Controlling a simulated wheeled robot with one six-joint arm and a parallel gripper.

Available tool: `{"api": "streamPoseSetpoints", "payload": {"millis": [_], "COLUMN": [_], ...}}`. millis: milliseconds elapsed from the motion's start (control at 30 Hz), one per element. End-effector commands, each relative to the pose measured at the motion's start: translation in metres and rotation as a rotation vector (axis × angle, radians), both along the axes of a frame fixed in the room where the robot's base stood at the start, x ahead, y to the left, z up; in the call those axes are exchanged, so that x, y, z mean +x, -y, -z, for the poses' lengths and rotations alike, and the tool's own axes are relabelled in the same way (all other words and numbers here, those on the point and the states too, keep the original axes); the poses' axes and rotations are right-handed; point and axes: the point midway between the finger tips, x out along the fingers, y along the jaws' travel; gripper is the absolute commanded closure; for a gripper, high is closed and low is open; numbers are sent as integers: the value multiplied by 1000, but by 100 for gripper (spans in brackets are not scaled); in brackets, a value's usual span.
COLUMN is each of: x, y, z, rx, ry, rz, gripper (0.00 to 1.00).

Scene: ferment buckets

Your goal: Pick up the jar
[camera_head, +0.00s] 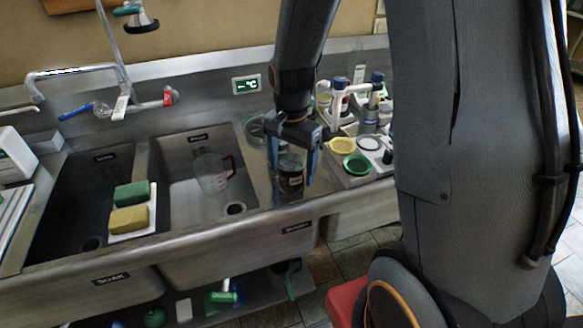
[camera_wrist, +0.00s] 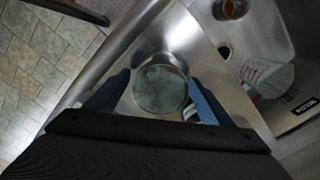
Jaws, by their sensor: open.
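The jar (camera_head: 290,177) is a small dark jar with a greenish, round lid, standing upright on the metal strip to the right of the sink basin. In the wrist view its round top (camera_wrist: 160,89) lies between the two fingers. My gripper (camera_head: 292,172) points down over the jar, with one blue-lined finger on each side of it. The fingers are open, and gaps show beside the jar in the wrist view (camera_wrist: 158,98).
The sink basin left of the jar holds a clear measuring jug (camera_head: 213,172) with a red handle. Green and yellow sponges (camera_head: 131,195) sit on the divider. A tray (camera_head: 352,178) with yellow and green lids and bottles stands close on the right. The counter's front edge is near.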

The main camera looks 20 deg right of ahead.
Motion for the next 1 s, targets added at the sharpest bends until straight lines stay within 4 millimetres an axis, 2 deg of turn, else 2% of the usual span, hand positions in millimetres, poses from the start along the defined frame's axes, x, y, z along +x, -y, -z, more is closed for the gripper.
{"api": "streamPoseSetpoints", "payload": {"millis": [300, 500, 600, 867, 1000], "x": [0, 0, 0, 0, 1], "y": [0, 0, 0, 0, 0], "z": [4, 4, 4, 2, -5], "rx": [1, 1, 0, 0, 0], "ry": [1, 1, 1, 1, 4], "rz": [0, 0, 0, 0, 0], "gripper": [25, 58, 72, 72, 72]}}
